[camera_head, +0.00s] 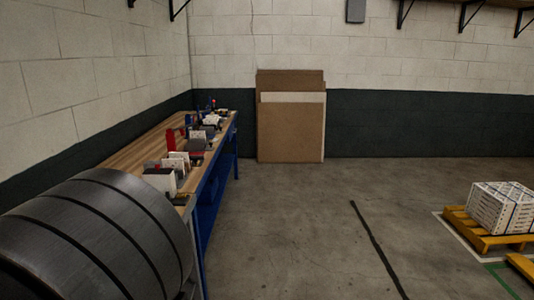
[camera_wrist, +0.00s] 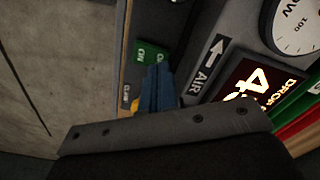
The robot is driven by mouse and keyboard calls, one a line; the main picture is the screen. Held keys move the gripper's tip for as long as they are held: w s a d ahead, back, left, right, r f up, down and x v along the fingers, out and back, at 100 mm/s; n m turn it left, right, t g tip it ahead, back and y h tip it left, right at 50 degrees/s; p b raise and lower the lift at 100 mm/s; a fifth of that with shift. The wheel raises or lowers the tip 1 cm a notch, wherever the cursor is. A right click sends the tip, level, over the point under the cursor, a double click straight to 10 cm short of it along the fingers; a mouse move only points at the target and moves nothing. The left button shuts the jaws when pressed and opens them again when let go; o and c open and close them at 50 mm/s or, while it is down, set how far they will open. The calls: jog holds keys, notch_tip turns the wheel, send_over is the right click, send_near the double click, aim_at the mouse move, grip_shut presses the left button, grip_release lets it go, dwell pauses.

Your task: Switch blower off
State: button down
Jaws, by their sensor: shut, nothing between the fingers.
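In the wrist view, my gripper (camera_wrist: 156,72) shows as blue fingers held together, with nothing seen between them. The fingertips are beside a green piece with white lettering (camera_wrist: 149,54) on a dark panel; I cannot tell whether they touch it. The lettering is too small to read surely, and I cannot tell whether the green piece is the blower switch. A round white gauge (camera_wrist: 295,25) is at the top right. My gripper is not visible in the head view.
An AIR label with an arrow (camera_wrist: 212,66) lies between fingers and display. Green and red strips (camera_wrist: 300,115) edge the right. In the head view, a long workbench (camera_head: 140,146) carries several small items, brown boards (camera_head: 290,130) lean on the wall, and the floor (camera_head: 300,235) is open.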

jog(key=shift+f, duration=0.9)
dwell(0.3)
jog(key=shift+r, duration=3.5)
notch_tip(320, 180, down, 7)
jog(key=shift+r, duration=0.2)
